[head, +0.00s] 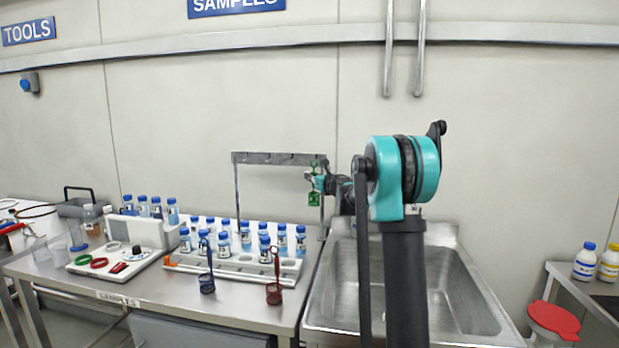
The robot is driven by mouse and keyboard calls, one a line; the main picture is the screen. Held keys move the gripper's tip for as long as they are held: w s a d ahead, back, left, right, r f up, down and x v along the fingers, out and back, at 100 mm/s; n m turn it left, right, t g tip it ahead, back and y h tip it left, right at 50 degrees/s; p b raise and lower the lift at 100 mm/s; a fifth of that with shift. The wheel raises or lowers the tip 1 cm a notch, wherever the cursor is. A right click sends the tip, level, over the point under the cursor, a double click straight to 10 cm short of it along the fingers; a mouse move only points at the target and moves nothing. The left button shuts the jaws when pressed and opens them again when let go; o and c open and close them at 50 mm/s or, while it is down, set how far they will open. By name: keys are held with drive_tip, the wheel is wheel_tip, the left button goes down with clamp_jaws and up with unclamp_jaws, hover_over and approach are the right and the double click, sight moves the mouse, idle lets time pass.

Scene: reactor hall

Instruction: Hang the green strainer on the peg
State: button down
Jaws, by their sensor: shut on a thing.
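The green strainer (314,197) hangs upright from my gripper (315,178), which is shut on its upper part. They are at the right end of a grey rack bar (280,158) that has several small pegs. The strainer overlaps the rack's right post in the head view. I cannot tell whether its top touches a peg. My arm comes in from the right over the sink.
A blue strainer (207,282) and a red strainer (274,292) stand at the bench front. Several blue-capped bottles (246,237) stand in a white rack behind them. A steel sink (460,285) lies right of the bench.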

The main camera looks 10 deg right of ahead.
drive_tip(key=c, duration=1.5)
unclamp_jaws()
drive_tip(key=shift+c, duration=0.2)
